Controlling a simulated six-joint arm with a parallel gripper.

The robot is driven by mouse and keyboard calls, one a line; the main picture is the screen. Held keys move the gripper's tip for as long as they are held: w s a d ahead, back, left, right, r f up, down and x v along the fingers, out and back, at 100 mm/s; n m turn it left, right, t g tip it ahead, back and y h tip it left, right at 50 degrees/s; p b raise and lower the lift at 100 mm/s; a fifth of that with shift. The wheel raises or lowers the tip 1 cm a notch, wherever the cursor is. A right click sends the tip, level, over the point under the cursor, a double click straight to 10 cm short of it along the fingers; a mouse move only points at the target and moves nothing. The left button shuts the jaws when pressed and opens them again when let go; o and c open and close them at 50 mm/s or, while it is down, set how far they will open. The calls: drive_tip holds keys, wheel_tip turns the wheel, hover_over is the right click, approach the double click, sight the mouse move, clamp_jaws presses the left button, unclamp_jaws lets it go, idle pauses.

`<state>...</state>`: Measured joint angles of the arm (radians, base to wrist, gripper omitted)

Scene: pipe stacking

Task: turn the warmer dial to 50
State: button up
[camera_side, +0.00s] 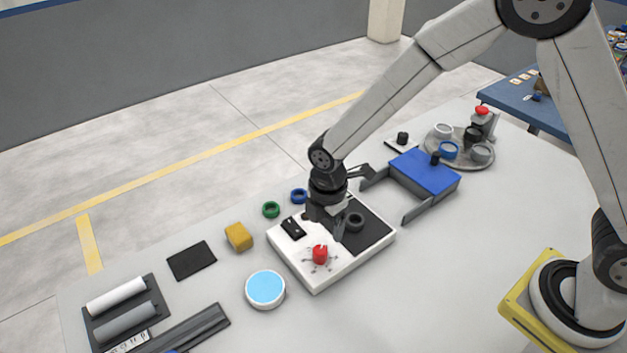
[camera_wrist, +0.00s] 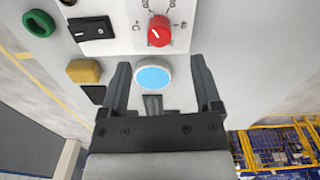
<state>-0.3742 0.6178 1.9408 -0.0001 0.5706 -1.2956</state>
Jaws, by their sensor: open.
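The warmer (camera_side: 312,283) is a white box with a dark plate on its right side in the side view. Its red dial (camera_side: 320,254) sits on the front part, with marks around it. The dial also shows in the wrist view (camera_wrist: 159,30), beyond the fingertips; I cannot read its numbers or setting. A black rocker switch (camera_side: 292,229) is beside it. A dark ring (camera_side: 354,222) lies on the plate. My gripper (camera_side: 327,225) is over the warmer, open and empty, just behind the dial and apart from it. Both fingers show in the wrist view (camera_wrist: 160,62).
A light-blue round disc (camera_side: 265,288) and a yellow block (camera_side: 239,237) are left of the warmer. Green (camera_side: 271,209) and blue (camera_side: 299,196) rings lie behind it. A blue-topped fixture (camera_side: 425,171) stands to the right. The table in front of the warmer is clear.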

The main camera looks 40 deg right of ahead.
sight(320, 249)
drive_tip(key=shift+w+a+f+n, duration=0.1)
drive_tip(key=shift+a+f+n, duration=0.3)
drive_tip(key=shift+a+n, duration=0.2)
drive_tip(key=shift+f, duration=3.9)
clamp_jaws()
